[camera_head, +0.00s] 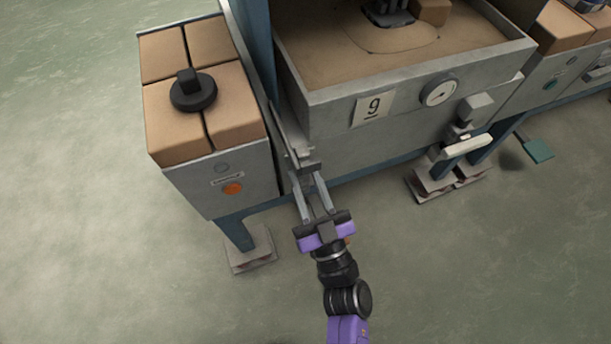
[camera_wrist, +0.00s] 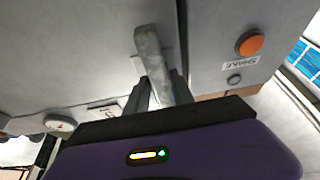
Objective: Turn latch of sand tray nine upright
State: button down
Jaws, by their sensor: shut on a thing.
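Sand tray nine (camera_head: 330,105) is a grey metal box of sand with a "9" plate (camera_head: 373,107) and a round gauge (camera_head: 439,92) on its front. Its latch (camera_wrist: 152,58) is a short grey metal bar at the tray's left front corner. In the wrist view it stands lengthwise with a slight lean. My gripper (camera_head: 309,178) reaches in from the front, and its fingers are shut around the latch, also in the wrist view (camera_wrist: 161,92). The fingers and purple gripper body hide the lower part of the bar. In the head view the latch is mostly hidden.
A cabinet (camera_head: 208,190) with tan blocks, a black knob (camera_head: 193,90) and an orange button (camera_head: 232,188) stands close at the left. A pale handle (camera_head: 467,147) juts out at the right, above a foot plate (camera_head: 440,185). The floor in front is clear.

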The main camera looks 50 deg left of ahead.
jog(key=c, duration=1.2)
grip_release()
jog(key=shift+c, duration=0.2)
jog(key=shift+d, duration=0.1)
jog(key=p+v, duration=0.1)
jog(key=v, duration=0.6)
jog(key=shift+s+d, duration=0.15)
jog(key=shift+d, duration=0.15)
jog(key=shift+f, duration=0.15)
